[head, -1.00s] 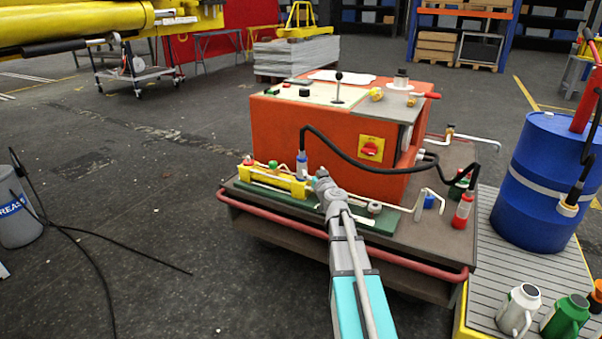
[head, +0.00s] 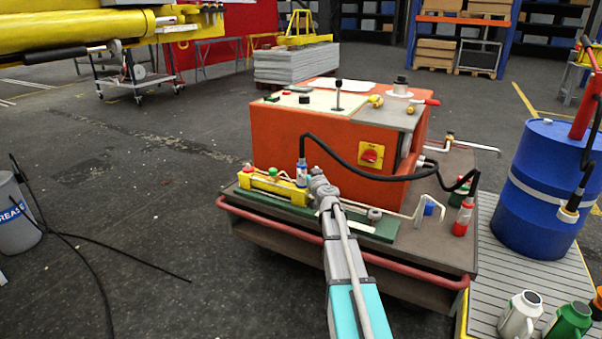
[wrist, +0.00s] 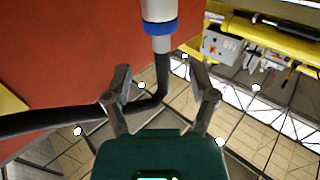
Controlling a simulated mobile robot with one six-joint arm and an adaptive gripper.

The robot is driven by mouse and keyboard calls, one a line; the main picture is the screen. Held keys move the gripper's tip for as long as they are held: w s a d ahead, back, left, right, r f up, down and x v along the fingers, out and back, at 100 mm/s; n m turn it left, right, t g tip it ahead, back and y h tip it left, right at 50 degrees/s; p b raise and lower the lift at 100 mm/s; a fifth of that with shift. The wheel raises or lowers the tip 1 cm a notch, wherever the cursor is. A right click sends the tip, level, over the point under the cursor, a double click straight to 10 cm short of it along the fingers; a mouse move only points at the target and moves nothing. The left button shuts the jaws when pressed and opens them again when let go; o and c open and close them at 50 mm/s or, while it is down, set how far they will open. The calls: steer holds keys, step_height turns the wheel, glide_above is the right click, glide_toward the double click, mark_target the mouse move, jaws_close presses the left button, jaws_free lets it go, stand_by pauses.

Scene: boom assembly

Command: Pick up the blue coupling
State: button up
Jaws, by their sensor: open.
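The blue coupling (head: 301,173) is a pale metal cylinder with a blue band on the end of a black hose. It stands upright beside the yellow block at the cart's front left. In the wrist view the coupling (wrist: 158,22) is at the top centre, beyond my fingertips. My gripper (wrist: 158,80) is open, and the black hose shows bent between its fingers in that view. Neither finger visibly grips the coupling. In the head view my gripper (head: 316,180) is just right of the coupling; its fingers are hard to make out.
An orange cabinet (head: 325,150) stands close behind the coupling. A yellow block (head: 272,184) with red and green caps lies to its left. A blue drum (head: 545,190) is further right. Floor at left is mostly clear.

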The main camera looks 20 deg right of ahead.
mark_target(303, 162)
steer(key=shift+w+d, duration=0.15)
steer(key=shift+w, duration=1.1)
steer(key=shift+w+d+r, duration=0.1)
steer(key=shift+w+d, duration=0.05)
steer(key=shift+w, duration=1.15)
steer(key=shift+w+d+r, duration=0.1)
steer(key=shift+w, duration=1.2)
steer(key=shift+c, duration=0.2)
jaws_close()
